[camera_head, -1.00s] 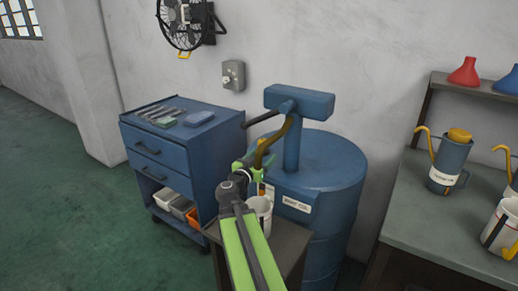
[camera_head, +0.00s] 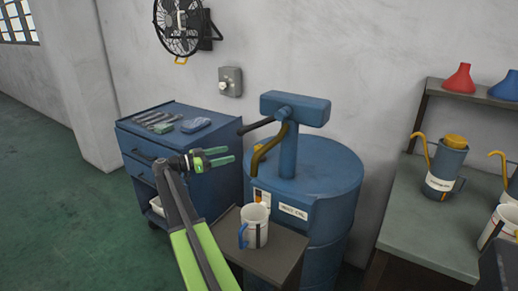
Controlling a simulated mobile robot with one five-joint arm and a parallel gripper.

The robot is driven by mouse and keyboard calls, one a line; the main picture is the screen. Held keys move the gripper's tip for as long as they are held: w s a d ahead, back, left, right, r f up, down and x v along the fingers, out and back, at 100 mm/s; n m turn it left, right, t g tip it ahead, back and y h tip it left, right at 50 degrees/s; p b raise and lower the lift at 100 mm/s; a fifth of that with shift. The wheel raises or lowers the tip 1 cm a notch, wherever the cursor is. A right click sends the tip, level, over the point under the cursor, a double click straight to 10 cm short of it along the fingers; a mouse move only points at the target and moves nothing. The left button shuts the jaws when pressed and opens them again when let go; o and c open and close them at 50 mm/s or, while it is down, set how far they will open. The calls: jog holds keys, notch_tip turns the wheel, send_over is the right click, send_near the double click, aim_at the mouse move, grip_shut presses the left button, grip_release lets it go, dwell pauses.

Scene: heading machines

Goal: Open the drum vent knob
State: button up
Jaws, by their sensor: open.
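The blue drum (camera_head: 335,215) stands against the wall right of centre, with a blue pump head (camera_head: 295,108) on a post on its lid. A dark pump handle (camera_head: 255,126) sticks out to the left and a brass spout (camera_head: 266,150) curves down at the front. I cannot make out a vent knob for certain on the lid. My gripper (camera_head: 231,156) has green fingers, is open and empty, and points right. In the picture it lies left of the spout and in front of the tool cabinet's side.
A white mug (camera_head: 254,226) with a blue handle stands on a small table (camera_head: 285,252) before the drum. A blue tool cabinet (camera_head: 222,180) stands left. A bench (camera_head: 420,225) with oil cans is at right. A fan (camera_head: 180,25) and wall switch (camera_head: 230,82) are above.

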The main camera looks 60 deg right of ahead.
aim_at(255, 148)
jog(key=x, duration=1.6)
jog(key=shift+s, duration=0.1)
